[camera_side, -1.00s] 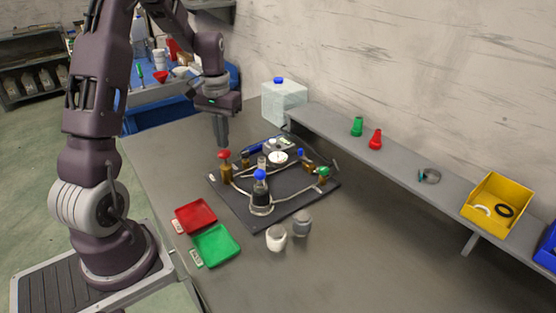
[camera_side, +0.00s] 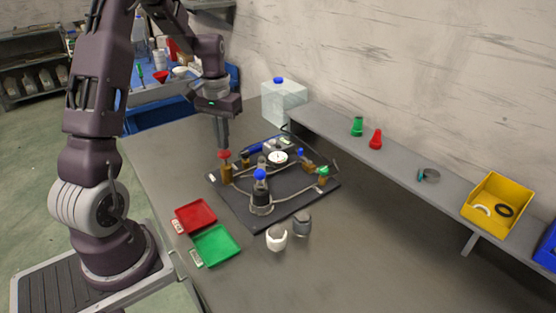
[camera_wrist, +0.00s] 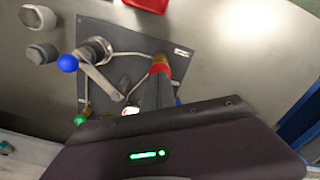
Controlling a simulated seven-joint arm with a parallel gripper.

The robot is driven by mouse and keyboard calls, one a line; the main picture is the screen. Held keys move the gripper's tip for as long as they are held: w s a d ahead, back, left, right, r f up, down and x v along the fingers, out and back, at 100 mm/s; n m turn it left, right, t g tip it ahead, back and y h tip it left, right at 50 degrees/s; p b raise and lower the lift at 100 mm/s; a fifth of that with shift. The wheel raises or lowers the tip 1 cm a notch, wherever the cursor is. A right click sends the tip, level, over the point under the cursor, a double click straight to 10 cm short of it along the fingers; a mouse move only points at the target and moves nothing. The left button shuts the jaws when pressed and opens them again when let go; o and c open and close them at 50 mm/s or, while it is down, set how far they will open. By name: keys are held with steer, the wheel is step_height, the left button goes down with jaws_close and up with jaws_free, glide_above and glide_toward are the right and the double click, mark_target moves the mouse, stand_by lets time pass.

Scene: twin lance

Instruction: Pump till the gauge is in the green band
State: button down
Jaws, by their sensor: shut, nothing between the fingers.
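The red-capped amber pump (camera_side: 226,170) stands upright at the left corner of the dark board (camera_side: 284,211). My gripper (camera_side: 223,147) is shut and empty, pointing down right over the red cap (camera_side: 224,155); its tips look to be at or touching the cap. In the wrist view, my gripper (camera_wrist: 158,90) hides most of the pump; a red and amber part (camera_wrist: 160,65) shows beyond the tips. The round white gauge (camera_side: 278,157) sits at the back of the board. Its needle and green band are too small to read.
A red tray (camera_side: 196,216), a green tray (camera_side: 215,246) and two small jars (camera_side: 277,238) lie in front. A shelf (camera_side: 390,170) runs along the wall.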

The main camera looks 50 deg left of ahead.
steer(key=shift+f, duration=1.75)
steer(key=shift+r, duration=2.3)
step_height(320, 180, up, 6)
steer(key=shift+f, duration=3.3)
steer(key=shift+f, duration=0.1)
steer(key=shift+f, duration=1.9)
steer(key=shift+r, duration=2.3)
